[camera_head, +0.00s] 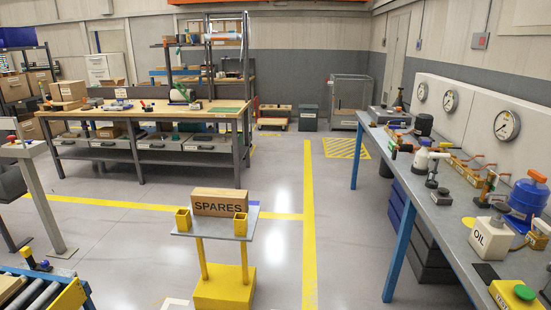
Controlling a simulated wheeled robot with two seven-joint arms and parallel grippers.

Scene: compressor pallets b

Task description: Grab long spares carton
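The long spares carton (219,203) is a brown cardboard box with SPARES printed on its front. It lies on a small grey-topped stand (214,232) in the middle of the view. Two yellow square posts (183,219) (240,225) stand on the stand top, in front of the carton's left and right ends, and hide a little of it. Neither of my grippers is in view.
A long bench (408,193) with gauges, tools and an OIL can (491,240) runs along the right. A wooden-topped workbench (150,109) stands back left. A roller conveyor (40,291) is at the lower left.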

